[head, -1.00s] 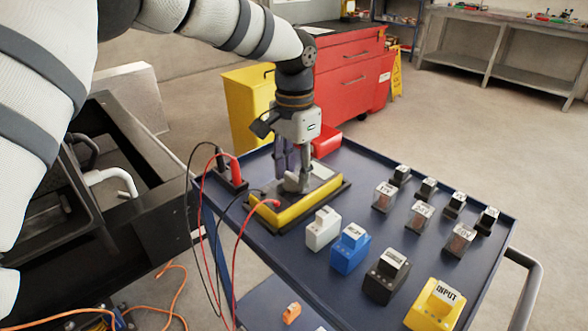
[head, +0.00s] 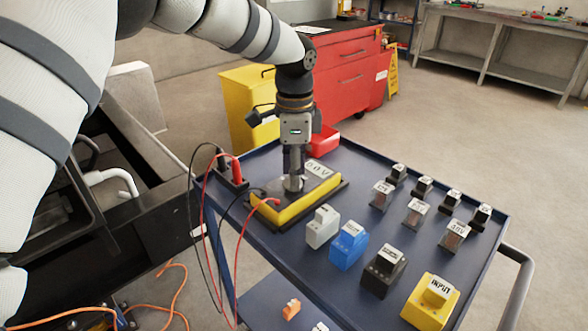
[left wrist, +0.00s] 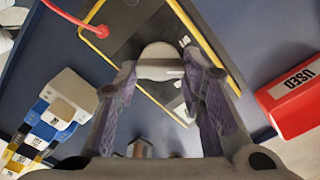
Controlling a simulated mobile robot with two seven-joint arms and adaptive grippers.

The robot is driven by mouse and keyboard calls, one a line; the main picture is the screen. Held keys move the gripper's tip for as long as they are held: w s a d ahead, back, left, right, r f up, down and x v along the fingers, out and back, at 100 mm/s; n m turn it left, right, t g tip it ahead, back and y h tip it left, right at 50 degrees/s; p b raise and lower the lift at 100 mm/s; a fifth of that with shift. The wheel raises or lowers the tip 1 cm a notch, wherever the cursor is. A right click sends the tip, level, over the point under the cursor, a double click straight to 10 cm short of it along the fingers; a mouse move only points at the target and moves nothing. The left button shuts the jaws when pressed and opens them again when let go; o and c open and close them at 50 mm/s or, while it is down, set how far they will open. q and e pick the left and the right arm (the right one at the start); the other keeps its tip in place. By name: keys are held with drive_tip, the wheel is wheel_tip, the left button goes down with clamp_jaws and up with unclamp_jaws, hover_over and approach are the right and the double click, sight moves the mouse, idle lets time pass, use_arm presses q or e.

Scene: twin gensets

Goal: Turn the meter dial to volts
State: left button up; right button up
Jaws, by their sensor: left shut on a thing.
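The meter (head: 283,213) is a flat dark box with yellow edges, lying on the blue cart top. Its pale display (head: 318,170) reads what looks like 0.0 V. Its round grey dial (left wrist: 158,60) shows in the left wrist view between my fingertips, with small lettering, perhaps OFF, beside it. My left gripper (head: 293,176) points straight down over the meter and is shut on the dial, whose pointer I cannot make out. A red and a black lead run from the meter's near end. My right gripper is in neither view.
White, blue, black and yellow blocks (head: 349,246) stand in a row on the cart, with several smaller labelled parts to the right. A red bin (head: 326,141) marked USED sits behind the meter. Black and red plugs (head: 236,170) stand at the cart's left edge.

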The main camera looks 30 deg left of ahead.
use_arm(q)
drive_tip(key=shift+m, duration=0.3)
idle(0.4)
drive_tip(key=o, duration=1.2)
drive_tip(key=shift+c, duration=0.2)
wheel_tip(320, 180, up, 12)
